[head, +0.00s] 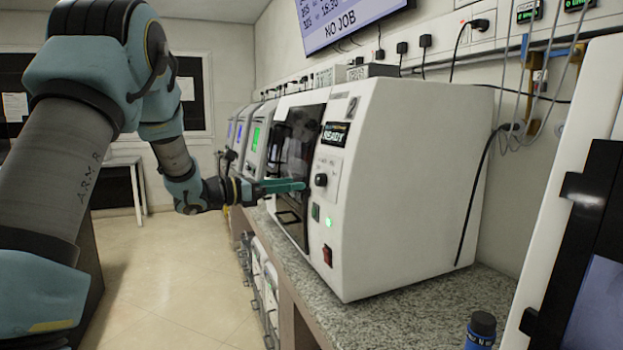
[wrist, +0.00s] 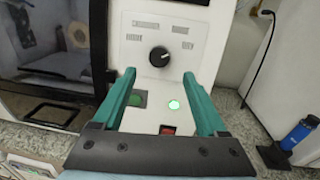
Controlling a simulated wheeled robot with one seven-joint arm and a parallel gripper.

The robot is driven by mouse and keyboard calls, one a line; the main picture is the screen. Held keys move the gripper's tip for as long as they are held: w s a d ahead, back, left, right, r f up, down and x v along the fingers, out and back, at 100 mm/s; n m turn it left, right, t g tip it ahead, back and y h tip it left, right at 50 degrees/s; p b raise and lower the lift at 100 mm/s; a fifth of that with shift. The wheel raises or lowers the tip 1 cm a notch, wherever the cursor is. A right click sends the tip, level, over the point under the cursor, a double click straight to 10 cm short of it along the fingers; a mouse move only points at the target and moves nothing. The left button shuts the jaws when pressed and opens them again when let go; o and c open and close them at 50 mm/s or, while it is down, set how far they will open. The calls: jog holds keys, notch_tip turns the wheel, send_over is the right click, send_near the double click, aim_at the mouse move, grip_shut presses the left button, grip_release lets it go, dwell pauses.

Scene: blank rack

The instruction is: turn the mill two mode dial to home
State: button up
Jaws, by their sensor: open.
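The mill marked 2 (head: 400,190) is a white box on the granite counter, with a lit display reading READY. Its round black mode dial (head: 321,180) sits on the front panel and also shows in the wrist view (wrist: 159,56). The labels around the dial are too small to read, and I cannot tell its setting for sure. My gripper (head: 304,186) has teal fingers and is open and empty in front of the panel. In the wrist view the fingertips (wrist: 159,74) stand on either side, a little below the dial, apart from it.
Below the dial are a dark green button (wrist: 137,99), a lit green button (wrist: 174,105) and a red switch (wrist: 167,130). The mill's dark door with its handle (head: 288,217) is to the left. A blue bottle (head: 481,331) stands at right on the counter (head: 400,310).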

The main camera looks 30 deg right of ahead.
aim_at(317, 181)
jog(key=d+p, duration=0.2)
jog(key=d, duration=0.4)
jog(key=shift+s+d, duration=0.15)
jog(key=shift+d, duration=0.25)
grip_shut()
